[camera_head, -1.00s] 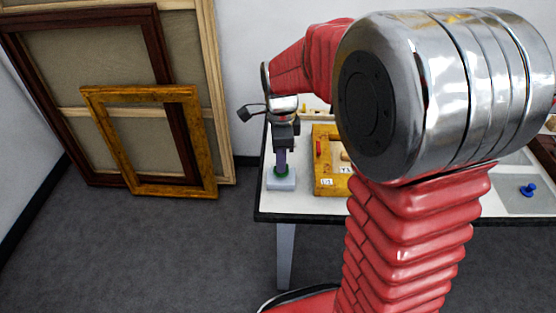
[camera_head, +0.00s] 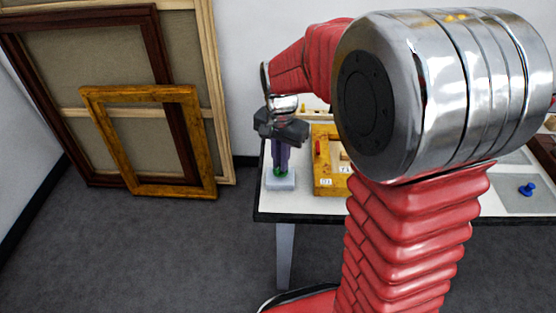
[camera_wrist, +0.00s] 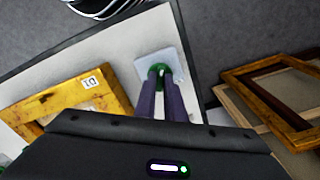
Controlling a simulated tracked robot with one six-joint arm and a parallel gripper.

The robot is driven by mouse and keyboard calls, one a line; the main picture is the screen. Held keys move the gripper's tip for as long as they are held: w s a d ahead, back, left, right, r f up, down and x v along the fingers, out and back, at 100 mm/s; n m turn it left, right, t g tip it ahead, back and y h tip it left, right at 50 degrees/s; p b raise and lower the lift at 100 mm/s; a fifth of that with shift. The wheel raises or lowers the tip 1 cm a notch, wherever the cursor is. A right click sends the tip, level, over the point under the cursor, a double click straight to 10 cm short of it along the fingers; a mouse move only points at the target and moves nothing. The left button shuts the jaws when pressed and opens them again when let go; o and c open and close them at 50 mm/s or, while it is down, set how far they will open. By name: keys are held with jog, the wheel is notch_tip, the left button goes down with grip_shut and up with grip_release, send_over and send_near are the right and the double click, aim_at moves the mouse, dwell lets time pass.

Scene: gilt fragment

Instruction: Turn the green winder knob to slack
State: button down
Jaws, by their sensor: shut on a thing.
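The green winder knob (camera_head: 281,172) sits on a pale block (camera_head: 281,183) at the table's near left corner. In the wrist view the knob (camera_wrist: 158,71) shows on the same pale block (camera_wrist: 176,63), between the tips of two purple fingers. My gripper (camera_head: 280,168) points down over the block and is shut on the knob. It also shows in the wrist view (camera_wrist: 159,76). The fingers hide part of the knob, and I cannot read any pointer or mark on it.
A blue knob (camera_head: 527,189) is at the table's right. Gilt and dark frames (camera_head: 205,150) lean on the wall to the left. Grey floor is clear in front.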

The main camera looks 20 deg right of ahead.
jog(key=n, duration=0.5)
jog(key=shift+w+r+n, duration=0.15)
jog(key=shift+w+n, duration=0.1)
jog(key=shift+n, duration=0.05)
jog(key=n, duration=2.1)
jog(key=shift+d+n, duration=0.1)
jog(key=shift+n, duration=0.3)
jog(key=n, duration=1.4)
jog(key=shift+n, duration=0.3)
